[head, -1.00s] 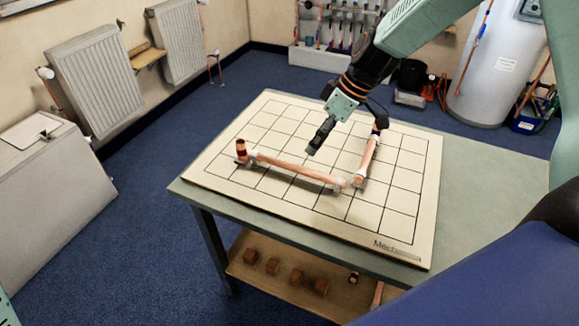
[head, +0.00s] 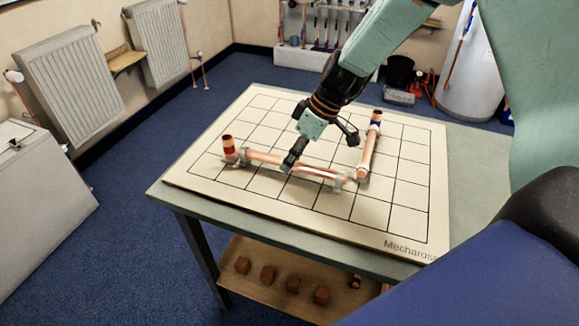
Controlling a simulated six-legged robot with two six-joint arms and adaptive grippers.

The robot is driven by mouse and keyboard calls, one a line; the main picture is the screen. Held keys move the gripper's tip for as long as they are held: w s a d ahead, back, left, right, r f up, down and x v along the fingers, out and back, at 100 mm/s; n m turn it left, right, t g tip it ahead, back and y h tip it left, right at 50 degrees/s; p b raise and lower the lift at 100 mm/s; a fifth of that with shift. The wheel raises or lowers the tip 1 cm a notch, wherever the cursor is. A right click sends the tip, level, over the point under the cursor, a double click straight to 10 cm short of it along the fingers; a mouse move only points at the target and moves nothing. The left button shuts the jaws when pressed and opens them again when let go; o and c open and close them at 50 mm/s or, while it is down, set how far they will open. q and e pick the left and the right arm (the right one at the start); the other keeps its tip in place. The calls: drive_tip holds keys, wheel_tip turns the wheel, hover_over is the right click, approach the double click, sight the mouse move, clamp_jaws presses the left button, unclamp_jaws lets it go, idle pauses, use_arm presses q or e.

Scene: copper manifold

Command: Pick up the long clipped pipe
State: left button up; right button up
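The long copper pipe (head: 262,158) lies on the gridded board, running from an upright copper stub (head: 228,146) at the left to a corner at the right, with pale clip-like pieces near its ends. A shorter copper pipe (head: 367,150) runs back from that corner. My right gripper (head: 322,149) is open, its two dark fingers spread apart. One finger is at the long pipe and hides a little of its middle; the other is near the shorter pipe. I cannot tell whether the finger touches the pipe. My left gripper is not in view.
The cream gridded board (head: 400,215) lies on a green-grey table (head: 470,170). Several brown blocks sit on the wooden shelf (head: 275,290) below. Radiators (head: 72,85) line the left wall, and a pale cylinder (head: 470,70) stands at the back right. Most of the board is bare.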

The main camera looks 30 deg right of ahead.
drive_tip(key=shift+x, duration=1)
drive_tip(key=shift+w+f, duration=0.15)
clamp_jaws()
